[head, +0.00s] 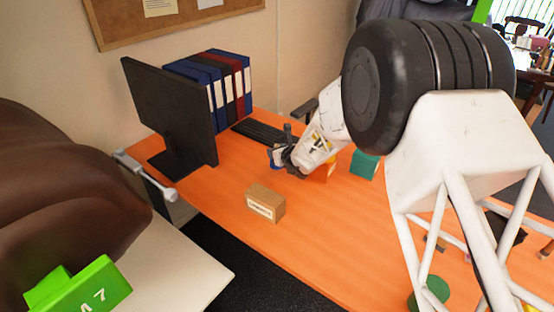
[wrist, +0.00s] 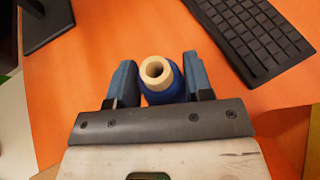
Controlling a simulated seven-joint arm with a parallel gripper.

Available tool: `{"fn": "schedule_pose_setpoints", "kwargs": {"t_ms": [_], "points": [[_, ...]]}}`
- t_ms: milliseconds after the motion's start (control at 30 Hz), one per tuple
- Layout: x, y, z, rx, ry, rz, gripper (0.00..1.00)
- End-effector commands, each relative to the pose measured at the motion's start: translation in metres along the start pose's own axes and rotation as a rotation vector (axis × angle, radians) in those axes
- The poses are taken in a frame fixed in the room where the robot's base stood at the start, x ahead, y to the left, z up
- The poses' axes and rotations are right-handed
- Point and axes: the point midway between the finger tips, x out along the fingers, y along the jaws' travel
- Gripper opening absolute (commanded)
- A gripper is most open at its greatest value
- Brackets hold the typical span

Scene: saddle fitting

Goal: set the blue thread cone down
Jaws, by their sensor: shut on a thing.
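The blue thread cone (wrist: 163,93) has a cream, hollow core end that faces the camera in the wrist view. It sits between the two fingers of my gripper (wrist: 159,72), which are shut on its sides. In the head view my gripper (head: 285,154) is over the orange desk, in front of the keyboard, and only a small blue and pale part of the cone (head: 277,157) shows. The cone's lower end is hidden, and I cannot tell whether it touches the desk.
A labelled brown box (head: 264,204) stands nearer on the desk (head: 222,205). A black monitor (head: 170,108), binders (head: 215,80) and a keyboard (head: 260,131) are behind. A teal box (head: 364,164) stands right of my gripper. Bare desk lies between gripper and brown box.

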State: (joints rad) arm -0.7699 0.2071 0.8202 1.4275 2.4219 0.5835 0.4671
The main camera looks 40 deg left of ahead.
Motion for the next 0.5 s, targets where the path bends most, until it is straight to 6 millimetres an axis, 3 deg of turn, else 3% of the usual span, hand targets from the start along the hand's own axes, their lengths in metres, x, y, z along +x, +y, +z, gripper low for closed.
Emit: {"fn": "schedule_pose_setpoints", "kwargs": {"t_ms": [300,500], "points": [[0.012,0.0,-0.029,0.0,0.001,0.001,0.21],[0.013,0.0,-0.033,0.0,0.0,0.0,0.21]]}}
